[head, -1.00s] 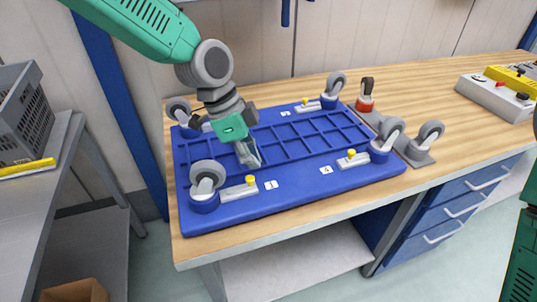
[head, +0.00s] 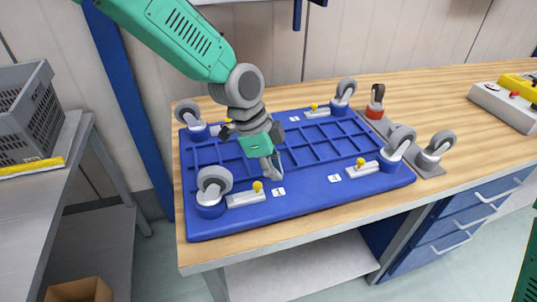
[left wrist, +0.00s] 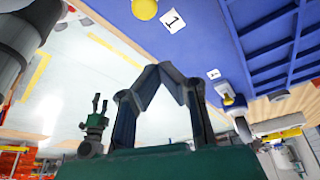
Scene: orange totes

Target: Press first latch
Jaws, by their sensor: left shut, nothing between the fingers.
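The blue dolly board (head: 290,209) lies wheels-up on the wooden bench. Its near-left latch is a grey bar (head: 241,199) with a yellow knob (head: 258,187), beside label 1 (head: 278,191). My left gripper (head: 274,170) is shut and empty, pointing down just behind label 1, right of the knob and apart from it. In the left wrist view the shut fingers (left wrist: 160,80) point towards the board, with the yellow knob (left wrist: 144,9) and label 1 (left wrist: 172,20) beyond. A small green part with dark prongs (left wrist: 96,125) there may be my right gripper; its state is unclear.
Grey caster wheels (head: 214,181) stand up at the board's corners. Other yellow-knobbed latches (head: 361,162) sit along it. Loose casters (head: 437,147) and a control box (head: 507,102) lie to the right. A grey crate (head: 25,112) stands on the left cart.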

